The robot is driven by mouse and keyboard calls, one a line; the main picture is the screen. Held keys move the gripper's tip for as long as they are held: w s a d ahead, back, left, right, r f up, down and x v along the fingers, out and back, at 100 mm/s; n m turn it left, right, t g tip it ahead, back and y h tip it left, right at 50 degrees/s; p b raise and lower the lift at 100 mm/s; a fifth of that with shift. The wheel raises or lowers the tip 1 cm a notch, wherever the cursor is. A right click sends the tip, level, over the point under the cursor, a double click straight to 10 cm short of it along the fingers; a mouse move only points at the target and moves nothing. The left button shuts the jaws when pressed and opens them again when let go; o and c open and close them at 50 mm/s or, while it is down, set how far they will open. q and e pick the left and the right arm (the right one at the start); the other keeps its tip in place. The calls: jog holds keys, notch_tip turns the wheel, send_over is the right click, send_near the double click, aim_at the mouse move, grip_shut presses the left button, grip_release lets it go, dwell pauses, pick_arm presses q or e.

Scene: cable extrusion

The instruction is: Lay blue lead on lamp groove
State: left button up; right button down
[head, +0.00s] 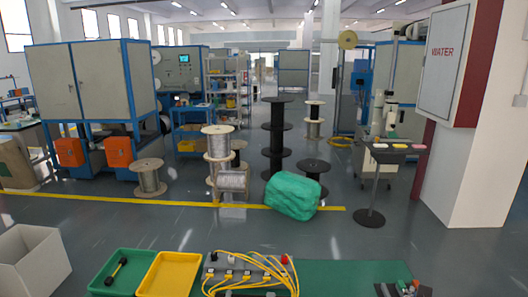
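A grey board (222,263) lies on the green mat (345,274) at the bottom middle. Several yellow leads (248,257) loop over it and past its edges. A small red part (284,260) sits at its far right corner and a dark knob at its far left. The board's near side is cut off by the picture's lower edge. I cannot make out a blue lead or tell which part is the lamp groove. Neither gripper shows.
A green tray (104,289) holding a black-handled tool (117,270) and a yellow tray (170,275) stand left of the board. A pale open box (32,262) is far left. Small dark parts (404,289) lie bottom right. The mat between board and parts looks clear.

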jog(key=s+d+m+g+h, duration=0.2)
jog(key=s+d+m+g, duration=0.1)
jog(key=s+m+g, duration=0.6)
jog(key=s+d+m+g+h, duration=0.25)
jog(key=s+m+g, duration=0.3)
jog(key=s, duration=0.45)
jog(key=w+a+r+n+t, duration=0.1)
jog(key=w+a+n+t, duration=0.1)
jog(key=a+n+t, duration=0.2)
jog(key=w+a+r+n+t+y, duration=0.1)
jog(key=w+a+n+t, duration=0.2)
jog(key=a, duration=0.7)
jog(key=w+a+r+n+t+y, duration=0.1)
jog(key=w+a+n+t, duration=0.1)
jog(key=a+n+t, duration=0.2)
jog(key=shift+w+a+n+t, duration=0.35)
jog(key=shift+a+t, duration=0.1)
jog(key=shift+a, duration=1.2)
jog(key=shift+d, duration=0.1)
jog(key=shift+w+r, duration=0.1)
